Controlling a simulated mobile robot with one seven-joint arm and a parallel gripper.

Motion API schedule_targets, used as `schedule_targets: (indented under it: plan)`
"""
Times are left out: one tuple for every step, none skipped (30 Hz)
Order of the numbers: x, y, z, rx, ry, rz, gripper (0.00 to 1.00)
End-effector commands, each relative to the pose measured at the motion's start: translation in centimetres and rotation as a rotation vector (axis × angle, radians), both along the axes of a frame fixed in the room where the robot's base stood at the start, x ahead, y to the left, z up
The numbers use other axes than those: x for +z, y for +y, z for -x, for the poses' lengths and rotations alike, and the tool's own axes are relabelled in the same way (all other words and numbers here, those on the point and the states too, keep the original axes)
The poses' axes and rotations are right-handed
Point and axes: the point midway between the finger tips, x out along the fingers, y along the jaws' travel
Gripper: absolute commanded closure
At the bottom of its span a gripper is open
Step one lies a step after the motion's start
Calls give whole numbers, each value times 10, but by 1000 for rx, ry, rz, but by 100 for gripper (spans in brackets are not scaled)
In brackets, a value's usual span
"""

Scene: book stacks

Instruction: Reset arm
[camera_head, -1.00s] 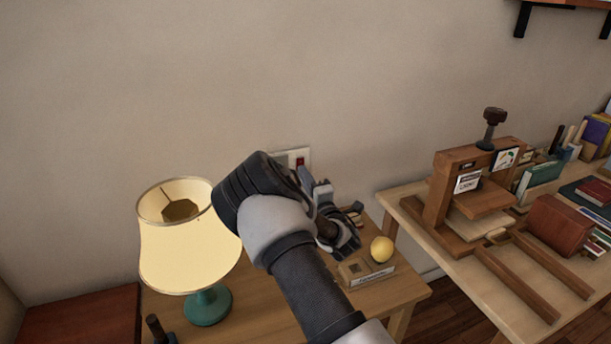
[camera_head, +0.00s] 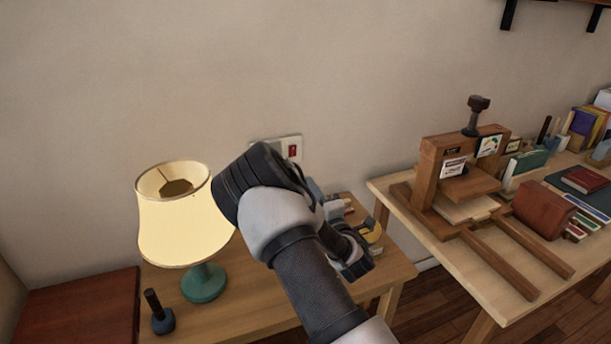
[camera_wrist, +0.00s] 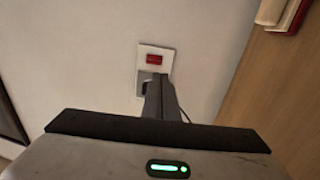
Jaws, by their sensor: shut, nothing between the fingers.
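My gripper shows in the wrist view (camera_wrist: 162,92) with its narrow grey fingers together and empty, pointing at the wall. Ahead of the fingers is a white wall plate (camera_wrist: 156,60) with a red switch; its lower part is partly hidden by the fingers. In the head view my arm is bent over the small wooden table, and the wall plate (camera_head: 284,147) shows just above the arm. My arm hides most of the gripper there.
A lit lamp (camera_head: 182,228) and a dark-handled tool (camera_head: 160,316) stand on the small table (camera_head: 244,312). A wooden press (camera_head: 460,180) and several books occupy the right table (camera_head: 480,268).

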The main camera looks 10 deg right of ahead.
Motion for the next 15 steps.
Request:
schedule_targets:
  plan:
    - [-1,-2,6,-1,2,0,100]
    - [-2,-2,9,-1,2,0,100]
    - [-2,-3,13,-1,2,0,100]
    - [-3,-3,15,-1,1,0,100]
    - [-2,-4,16,-3,2,-3,100]
    - [-1,-6,17,-9,5,-12,100]
    - [1,-8,16,-19,11,-24,100]
    - [4,-11,15,-33,19,-42,100]
    - [9,-17,12,-58,36,-78,100]
    - [14,-22,10,-83,53,-112,100]
    - [18,-27,8,-111,75,-154,100]
    - [25,-36,6,-152,108,-217,100]
    - [31,-42,5,-184,136,-272,100]
    - [36,-48,5,-215,167,-331,100]
    - [42,-55,7,-255,210,-411,100]
